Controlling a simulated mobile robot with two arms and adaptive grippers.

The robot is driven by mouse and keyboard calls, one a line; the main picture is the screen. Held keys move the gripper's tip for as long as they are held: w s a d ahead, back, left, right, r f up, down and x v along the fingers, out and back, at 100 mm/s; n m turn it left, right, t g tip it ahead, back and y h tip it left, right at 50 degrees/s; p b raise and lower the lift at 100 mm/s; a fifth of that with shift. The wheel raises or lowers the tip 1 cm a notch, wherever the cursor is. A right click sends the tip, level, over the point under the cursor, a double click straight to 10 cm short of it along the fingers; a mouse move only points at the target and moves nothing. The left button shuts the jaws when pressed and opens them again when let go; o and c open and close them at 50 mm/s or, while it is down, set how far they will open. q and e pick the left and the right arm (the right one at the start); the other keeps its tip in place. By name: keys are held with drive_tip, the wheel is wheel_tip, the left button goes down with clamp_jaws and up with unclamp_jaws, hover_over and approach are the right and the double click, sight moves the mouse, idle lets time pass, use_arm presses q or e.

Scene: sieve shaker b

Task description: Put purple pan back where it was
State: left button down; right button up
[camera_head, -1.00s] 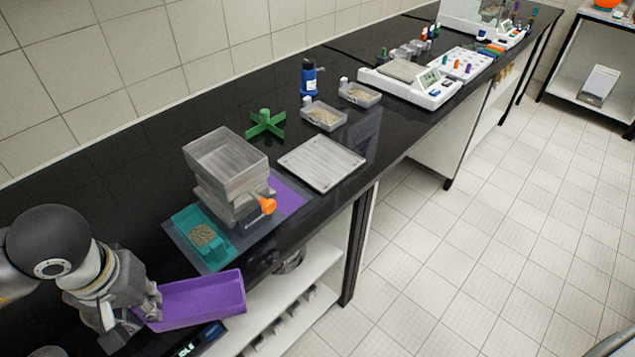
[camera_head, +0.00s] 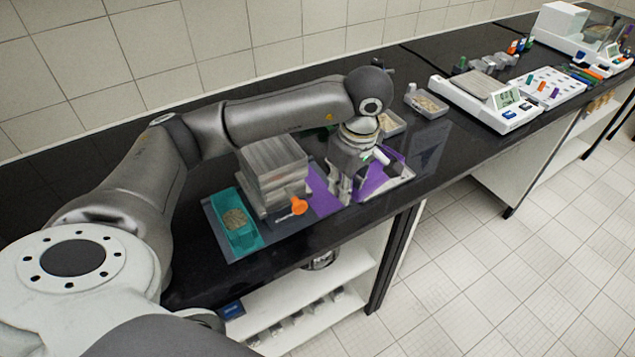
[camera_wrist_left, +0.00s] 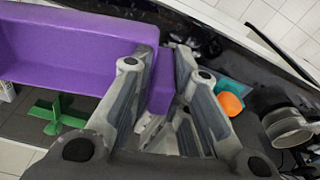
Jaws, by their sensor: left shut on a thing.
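The purple pan (camera_head: 378,181) hangs from my left gripper (camera_head: 347,188), to the right of the sieve shaker (camera_head: 272,165). My arm and gripper hide part of it. In the left wrist view the pan (camera_wrist_left: 75,45) fills the upper left, and the fingers (camera_wrist_left: 163,75) are shut on its edge. A flat purple area (camera_head: 322,192) lies bare on the shaker's dark base, left of the pan. I cannot tell the height of the pan above the bench. My right gripper is not in view.
A teal pan (camera_head: 236,222) with grainy material sits on the base's left side. An orange knob (camera_head: 299,205) sticks out at the shaker's front. The pale plate behind the purple pan is mostly hidden. A balance (camera_head: 490,100) stands farther right.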

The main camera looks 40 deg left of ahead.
use_arm(q)
drive_tip(key=w+a+n+g, duration=0.2)
drive_tip(key=w+a+n, duration=0.35)
drive_tip(key=n, duration=1.05)
drive_tip(key=shift+h, duration=0.4)
drive_tip(key=f+p, duration=0.1)
drive_tip(key=f, duration=0.2)
drive_tip(key=a+f+p, duration=0.1)
drive_tip(key=f, duration=0.2)
drive_tip(key=s+f+p, duration=0.1)
drive_tip(key=f+p, duration=0.1)
drive_tip(key=f, duration=0.1)
drive_tip(key=shift+a+f, duration=0.25)
drive_tip(key=shift+a, duration=0.15)
drive_tip(key=shift+f, duration=0.2)
drive_tip(key=shift+f, duration=0.15)
drive_tip(key=shift+f+b, duration=0.5)
drive_tip(key=shift+b, duration=0.2)
drive_tip(key=c, duration=1.4)
unclamp_jaws()
